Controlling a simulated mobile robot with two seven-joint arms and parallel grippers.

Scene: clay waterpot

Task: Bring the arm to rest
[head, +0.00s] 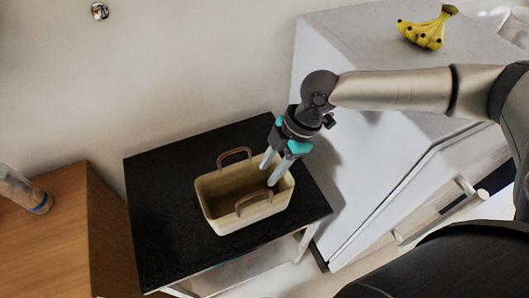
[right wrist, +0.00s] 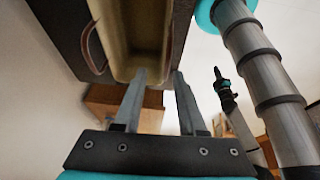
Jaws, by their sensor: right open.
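My right arm (head: 400,90) reaches in from the right. A small dark and teal part in the right wrist view looks like my left gripper (right wrist: 220,80), too small to read its jaws.
The basket stands on a black-topped table (head: 155,215). A white cabinet (head: 345,45) with bananas (head: 428,30) on top is close to the arm at right. A wooden cabinet (head: 65,235) with a bottle (head: 22,188) stands at left. A wall is behind.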

